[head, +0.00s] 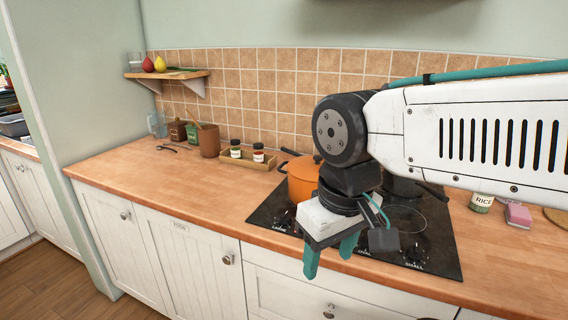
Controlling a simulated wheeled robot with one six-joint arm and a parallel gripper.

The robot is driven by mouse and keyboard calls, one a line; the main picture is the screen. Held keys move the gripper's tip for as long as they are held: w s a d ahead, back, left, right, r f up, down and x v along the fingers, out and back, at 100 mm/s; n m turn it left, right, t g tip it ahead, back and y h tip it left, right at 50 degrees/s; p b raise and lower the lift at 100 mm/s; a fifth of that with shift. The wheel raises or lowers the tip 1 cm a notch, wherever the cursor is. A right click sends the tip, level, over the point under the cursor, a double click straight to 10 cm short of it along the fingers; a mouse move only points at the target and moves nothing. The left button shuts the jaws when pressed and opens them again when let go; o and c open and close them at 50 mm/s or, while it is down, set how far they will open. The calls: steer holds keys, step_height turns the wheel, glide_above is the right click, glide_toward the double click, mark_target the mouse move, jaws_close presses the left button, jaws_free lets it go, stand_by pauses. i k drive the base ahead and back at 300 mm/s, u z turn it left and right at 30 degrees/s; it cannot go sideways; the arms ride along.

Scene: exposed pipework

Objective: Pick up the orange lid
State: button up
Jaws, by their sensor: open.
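An orange pot (301,184) stands on the black cooktop (272,212), partly hidden behind my arm and gripper. Its top is orange too, but I cannot tell clearly whether that is the orange lid or the pot's rim. No separate orange lid shows elsewhere. My gripper (329,267) points down in front of the pot, its two teal fingers apart with nothing between them. In the picture the fingers overlap the counter's front edge and the cabinet front.
A wooden tray (234,163) with two jars stands left of the pot. A brown canister (209,141) and dark tongs-like utensil (174,148) are further left. A rice jar (481,203) and pink sponge (517,215) lie right. The left front counter (160,190) is clear.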

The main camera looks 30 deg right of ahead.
mark_target(306, 168)
steer(key=u, duration=1.7)
steer(key=i, duration=1.1)
steer(key=z, duration=3.15)
steer(key=i, duration=0.5)
steer(key=z, duration=0.05)
